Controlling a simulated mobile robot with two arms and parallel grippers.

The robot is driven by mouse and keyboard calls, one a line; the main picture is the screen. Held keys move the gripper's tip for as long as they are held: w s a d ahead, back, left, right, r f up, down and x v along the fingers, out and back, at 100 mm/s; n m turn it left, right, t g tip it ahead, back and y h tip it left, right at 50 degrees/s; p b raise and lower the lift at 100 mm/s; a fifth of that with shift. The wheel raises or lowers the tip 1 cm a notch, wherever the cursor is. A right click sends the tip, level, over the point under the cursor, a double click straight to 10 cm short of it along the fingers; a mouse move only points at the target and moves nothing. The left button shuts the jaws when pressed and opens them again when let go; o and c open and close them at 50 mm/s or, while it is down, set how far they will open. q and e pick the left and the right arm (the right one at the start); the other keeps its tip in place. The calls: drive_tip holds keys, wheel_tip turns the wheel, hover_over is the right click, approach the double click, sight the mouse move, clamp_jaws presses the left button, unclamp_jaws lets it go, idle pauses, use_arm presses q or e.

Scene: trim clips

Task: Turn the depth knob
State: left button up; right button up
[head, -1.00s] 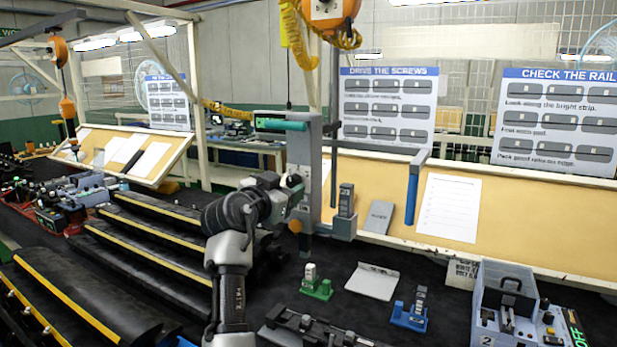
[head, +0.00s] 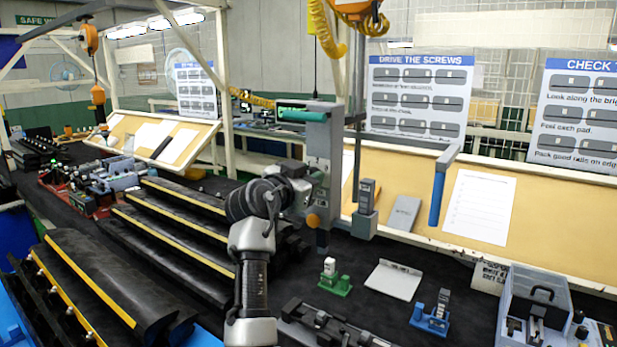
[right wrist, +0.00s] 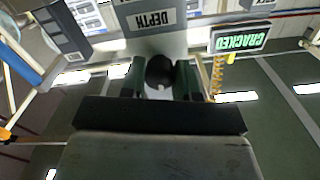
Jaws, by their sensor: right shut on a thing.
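The depth knob (right wrist: 160,70) is a dark round knob below the upside-down DEPTH label (right wrist: 152,19) on a grey panel in the right wrist view. My right gripper (right wrist: 160,84) is shut on the knob, with one dark finger on each side. In the head view, my right gripper (head: 314,190) is against the tall grey post (head: 324,150), and the knob is hidden behind it. I cannot tell how far the knob is turned. My left gripper is not in view.
Green (head: 335,280) and blue (head: 430,317) fixtures and a white plate (head: 394,280) lie on the dark bench. Black yellow-striped rails (head: 175,235) fill the left.

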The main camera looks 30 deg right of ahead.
drive_tip(key=shift+n, duration=0.3)
drive_tip(key=n+p, duration=0.3)
drive_tip(key=n, duration=0.8)
drive_tip(key=shift+r, duration=0.15)
drive_tip(key=shift+n, duration=0.3)
idle(0.4)
drive_tip(key=o, duration=0.9)
drive_tip(key=shift+d, duration=0.15)
